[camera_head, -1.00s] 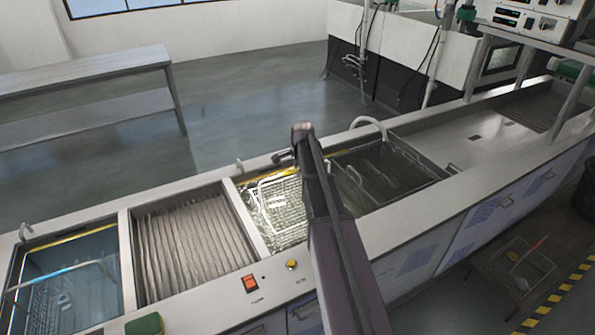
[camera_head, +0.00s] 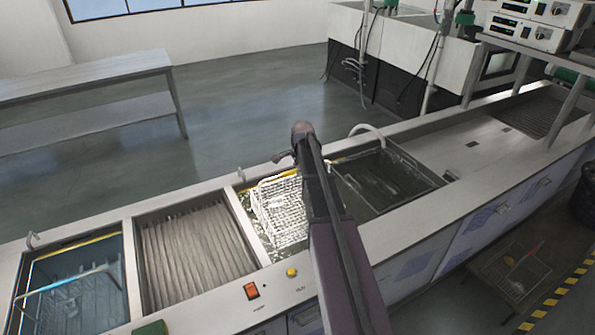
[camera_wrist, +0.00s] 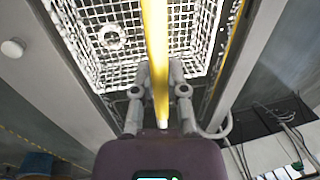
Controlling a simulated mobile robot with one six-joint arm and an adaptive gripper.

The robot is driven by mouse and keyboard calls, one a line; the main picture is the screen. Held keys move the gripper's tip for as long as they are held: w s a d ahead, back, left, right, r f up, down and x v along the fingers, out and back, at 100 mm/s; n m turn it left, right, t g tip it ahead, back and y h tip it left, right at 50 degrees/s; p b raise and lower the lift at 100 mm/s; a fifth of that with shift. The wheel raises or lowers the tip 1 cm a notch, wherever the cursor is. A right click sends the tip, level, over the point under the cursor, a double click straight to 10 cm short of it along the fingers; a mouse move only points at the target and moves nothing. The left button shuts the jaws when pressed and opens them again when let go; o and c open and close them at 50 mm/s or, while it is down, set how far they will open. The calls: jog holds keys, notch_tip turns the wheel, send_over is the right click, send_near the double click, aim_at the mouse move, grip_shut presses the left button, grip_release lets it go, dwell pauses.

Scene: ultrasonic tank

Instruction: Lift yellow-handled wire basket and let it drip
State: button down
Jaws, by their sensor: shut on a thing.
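A white wire-mesh basket (camera_head: 277,210) shows left of my arm in the head view, raised at the lit tank (camera_head: 245,222). In the wrist view the basket (camera_wrist: 108,38) lies below my gripper (camera_wrist: 158,76), and its yellow handle (camera_wrist: 155,35) runs between the two fingers. The fingers are shut on the handle. In the head view my arm hides the fingertips and the right part of the basket. Whether the basket's bottom is clear of the liquid, and whether drops fall, I cannot tell.
Right of my arm is a dark tank (camera_head: 390,185) with a wire rack. A flat steel drainboard (camera_head: 470,150) lies farther right.

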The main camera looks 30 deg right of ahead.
jog(key=shift+r+p, duration=2.65)
jog(key=shift+r, duration=0.3)
dwell(4.3)
